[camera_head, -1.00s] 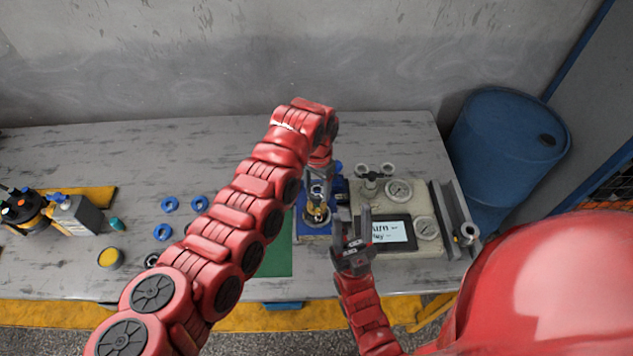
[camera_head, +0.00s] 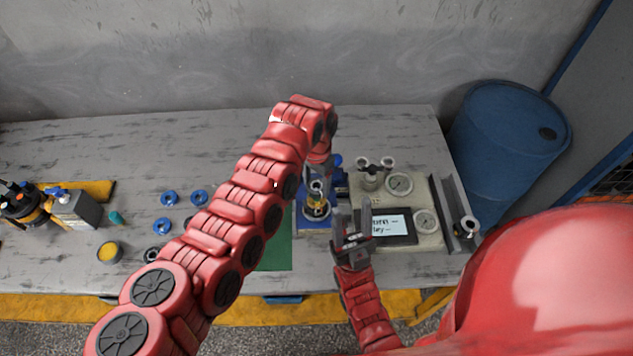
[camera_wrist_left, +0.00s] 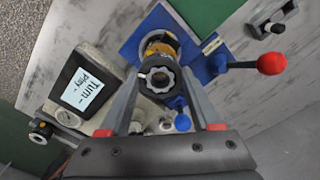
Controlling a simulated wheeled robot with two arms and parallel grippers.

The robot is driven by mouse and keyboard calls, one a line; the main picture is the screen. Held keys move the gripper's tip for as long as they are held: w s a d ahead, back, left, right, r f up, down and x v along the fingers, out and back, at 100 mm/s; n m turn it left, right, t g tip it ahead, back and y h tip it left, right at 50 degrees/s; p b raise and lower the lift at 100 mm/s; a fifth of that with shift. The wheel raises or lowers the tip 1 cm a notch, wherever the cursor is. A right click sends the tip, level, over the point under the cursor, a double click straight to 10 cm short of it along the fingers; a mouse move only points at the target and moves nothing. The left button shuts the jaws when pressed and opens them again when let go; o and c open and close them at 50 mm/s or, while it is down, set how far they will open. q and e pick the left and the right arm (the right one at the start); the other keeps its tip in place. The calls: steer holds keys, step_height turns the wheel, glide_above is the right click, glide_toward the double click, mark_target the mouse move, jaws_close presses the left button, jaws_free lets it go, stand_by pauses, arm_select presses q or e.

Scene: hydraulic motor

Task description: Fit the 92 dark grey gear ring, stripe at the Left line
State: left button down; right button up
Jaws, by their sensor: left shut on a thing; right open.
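My left gripper (camera_wrist_left: 161,82) is shut on a dark grey gear ring (camera_wrist_left: 147,88), with a finger on either side of it. The ring is over the brass-coloured centre of the motor (camera_wrist_left: 163,45), which stands on a blue base (camera_wrist_left: 133,47). I cannot tell whether the ring is seated or just above, nor make out its stripe or the Left line. In the head view the left gripper (camera_head: 317,180) points down over the motor (camera_head: 316,207), and the ring is too small to tell. My right gripper (camera_head: 352,222) is open and empty, just right of the motor.
A lever with a red knob (camera_wrist_left: 271,62) sticks out beside the base. Several blue rings (camera_head: 168,198) and a yellow-topped cup (camera_head: 109,251) lie left. A green mat (camera_head: 277,255) is clear.

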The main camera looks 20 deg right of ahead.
mark_target(316, 191)
arm_select(q)
steer(key=shift+f+b, duration=0.2)
steer(key=shift+b, duration=0.15)
stand_by(0.3)
steer(key=shift+f+b, duration=0.45)
steer(key=shift+f, duration=0.1)
stand_by(1.1)
steer(key=shift+f+b, duration=0.55)
steer(key=shift+f, duration=0.1)
steer(key=shift+f+b, duration=0.4)
steer(key=shift+f, duration=0.05)
stand_by(0.5)
jaws_free()
steer(key=shift+r, duration=0.15)
stand_by(0.3)
